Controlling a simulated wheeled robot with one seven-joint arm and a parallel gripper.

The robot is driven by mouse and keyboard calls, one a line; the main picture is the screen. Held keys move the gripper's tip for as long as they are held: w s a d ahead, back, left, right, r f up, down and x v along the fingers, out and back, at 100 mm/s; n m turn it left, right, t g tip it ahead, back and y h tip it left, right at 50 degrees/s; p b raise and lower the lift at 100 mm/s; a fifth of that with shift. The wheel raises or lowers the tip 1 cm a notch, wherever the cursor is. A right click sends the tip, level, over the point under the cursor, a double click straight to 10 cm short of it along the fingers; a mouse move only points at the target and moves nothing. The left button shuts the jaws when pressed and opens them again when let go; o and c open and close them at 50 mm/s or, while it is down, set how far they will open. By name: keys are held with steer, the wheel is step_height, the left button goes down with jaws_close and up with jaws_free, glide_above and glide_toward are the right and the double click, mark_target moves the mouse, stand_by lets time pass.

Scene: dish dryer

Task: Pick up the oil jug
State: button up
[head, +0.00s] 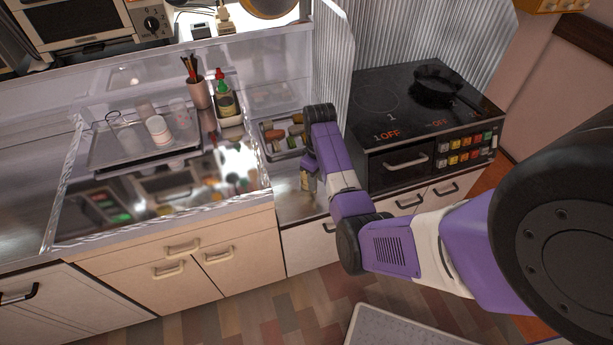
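A small pale, yellowish container (306,180), which may be the oil jug, stands on the counter between the sink and the stove. Only its left part shows; my purple forearm hides the rest. My arm reaches in from the right, bends at a low elbow, rises over this counter and turns downward at the wrist. My gripper (308,163) is mostly hidden behind the forearm, just above or beside the container. Its fingers cannot be made out, so I cannot tell whether they touch it.
A tray of small items (268,150) lies just left of my wrist. A corrugated metal screen (333,55) stands close on the right, beside the stove (405,150) with a black pan (437,83).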

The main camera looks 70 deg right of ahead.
steer(key=shift+w+d+f, duration=0.1)
steer(key=shift+w+f, duration=0.05)
steer(key=shift+f, duration=1.6)
steer(key=shift+w+f, duration=0.15)
steer(key=shift+f, duration=1.6)
jaws_close()
